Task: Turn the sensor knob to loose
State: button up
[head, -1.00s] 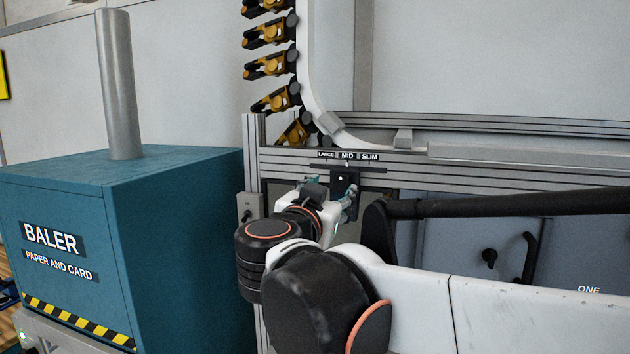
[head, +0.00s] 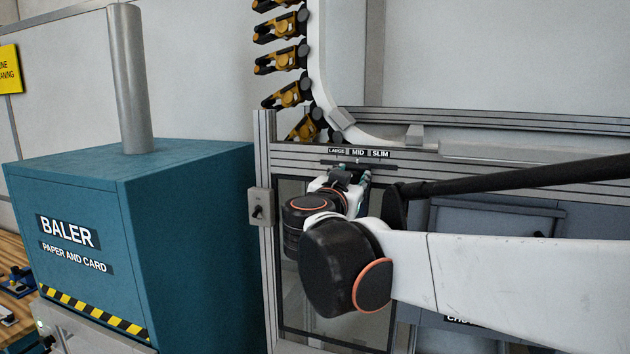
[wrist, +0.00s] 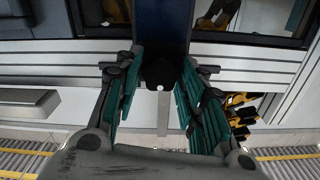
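No label reading "loose" shows, and I cannot tell which part is the sensor knob. A strip labelled LARGE, MID and SLIM (head: 358,153) is on the aluminium frame, above a thin dark slot. My gripper (head: 350,178) is just below the strip, under MID, and hides what is behind it. In the wrist view, my gripper (wrist: 157,92) has its teal-padded fingers apart, on both sides of a black knob (wrist: 160,72) with a white dot. The knob is in front of a dark blue upright plate (wrist: 162,25). I see no clear contact between pads and knob.
A grey switch box (head: 261,207) with a small lever is on the frame's left post. A teal baler (head: 190,230) stands at the left. Yellow-black clamps (head: 285,57) hang along a curved white rail above. A dark bar (head: 520,178) crosses at right.

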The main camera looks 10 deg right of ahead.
jog(key=c, duration=0.4)
jog(key=shift+n, duration=0.3)
jog(key=shift+a+f+n+b, duration=0.15)
jog(key=shift+n+b, duration=0.85)
jog(key=shift+n, duration=6.7)
jog(key=shift+d+f+n+b, duration=0.15)
jog(key=shift+n+b, duration=0.85)
jog(key=shift+n, duration=6.7)
jog(key=shift+a, duration=0.1)
